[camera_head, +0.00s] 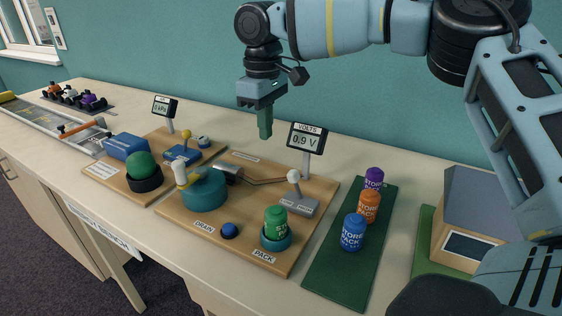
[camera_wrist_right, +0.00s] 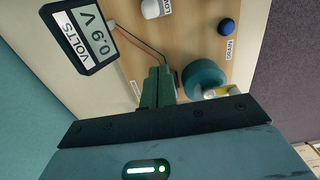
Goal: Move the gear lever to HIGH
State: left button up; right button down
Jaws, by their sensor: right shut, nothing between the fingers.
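The gear lever (camera_head: 294,177) has a white ball knob on a grey base (camera_head: 296,203) with small labels, at the right of the large wooden board. Its knob shows over the base's left half. Its white knob (camera_wrist_right: 151,8) is also cut by the top edge of the wrist view, beside a label that seems to read LOW. My right gripper (camera_head: 265,133) hangs fingers down, shut and empty, above the back of the board, left of the lever and well above it. Its closed fingers (camera_wrist_right: 158,78) show in the wrist view. My left gripper is out of view.
A VOLTS display (camera_head: 307,138) reading 0.9 V stands on a post behind the lever. A green can (camera_head: 275,222) sits in a teal holder in front. A teal drum (camera_head: 204,188) is left. Purple, orange and blue cans (camera_head: 354,232) stand on a green mat at right.

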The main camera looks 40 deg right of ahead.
aim_at(297, 186)
notch_tip(297, 186, down, 10)
jog(key=shift+s+r, duration=0.15)
jog(key=shift+r, duration=0.05)
jog(key=shift+s+d, duration=0.15)
jog(key=shift+s, duration=0.1)
jog(key=shift+s+d+r+p, duration=0.2)
jog(key=shift+s+r+p, duration=0.05)
jog(key=shift+s, duration=0.2)
jog(key=shift+s+d+r+p, duration=0.2)
jog(key=shift+s+p, duration=0.05)
jog(key=shift+s, duration=0.2)
jog(key=shift+s+d+r, duration=0.1)
jog(key=shift+s+d, duration=0.1)
jog(key=shift+s, duration=0.3)
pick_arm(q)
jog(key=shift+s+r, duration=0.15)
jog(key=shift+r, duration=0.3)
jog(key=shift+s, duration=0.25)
pick_arm(e)
jog(key=shift+s, duration=0.1)
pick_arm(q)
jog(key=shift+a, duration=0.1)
pick_arm(e)
jog(key=shift+d, duration=0.1)
